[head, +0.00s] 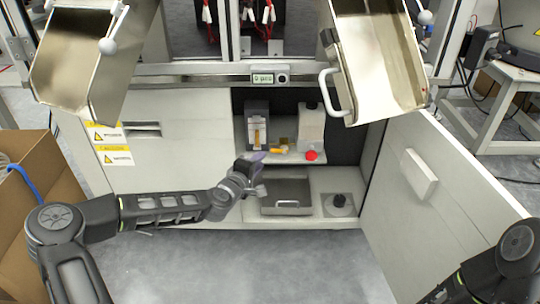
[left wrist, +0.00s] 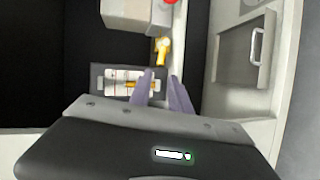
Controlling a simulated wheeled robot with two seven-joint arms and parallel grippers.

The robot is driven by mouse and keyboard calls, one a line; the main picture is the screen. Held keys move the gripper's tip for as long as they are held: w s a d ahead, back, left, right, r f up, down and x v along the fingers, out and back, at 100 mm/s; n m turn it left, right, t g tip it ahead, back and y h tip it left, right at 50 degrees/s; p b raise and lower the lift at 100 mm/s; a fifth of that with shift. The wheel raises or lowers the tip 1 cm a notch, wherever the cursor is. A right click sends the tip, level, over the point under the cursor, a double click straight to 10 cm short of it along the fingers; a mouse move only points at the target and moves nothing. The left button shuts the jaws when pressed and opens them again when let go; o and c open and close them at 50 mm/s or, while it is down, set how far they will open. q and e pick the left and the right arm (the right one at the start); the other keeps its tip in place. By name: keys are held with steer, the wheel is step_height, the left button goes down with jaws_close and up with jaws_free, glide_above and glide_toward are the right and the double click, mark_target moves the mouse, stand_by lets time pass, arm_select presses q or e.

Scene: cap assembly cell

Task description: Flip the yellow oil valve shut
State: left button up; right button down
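The yellow oil valve (head: 281,147) sits low inside the open cabinet, beside a grey box with a yellow-marked gauge (head: 257,136). In the left wrist view, the yellow valve (left wrist: 162,50) is just beyond my fingertips, with a small gap visible. The gauge panel (left wrist: 115,82) lies to the left of the fingers there. My left gripper (head: 256,162) reaches in at the cabinet opening, in front of the gauge box and below and left of the valve. Its two purple fingers (left wrist: 161,74) are apart with nothing seen between them. My right gripper is outside the views.
The open cabinet door (head: 440,200) bounds the right side, and metal chutes (head: 375,60) hang above.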

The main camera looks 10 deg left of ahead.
mark_target(270, 151)
arm_select(q)
steer(key=shift+w+f, duration=0.1)
steer(key=b+x, duration=0.2)
steer(key=x, duration=0.4)
steer(key=shift+w+d+f+b, duration=0.1)
steer(key=shift+w+b, duration=0.1)
steer(key=shift+b, duration=0.2)
steer(key=shift+w, duration=0.55)
jaws_close()
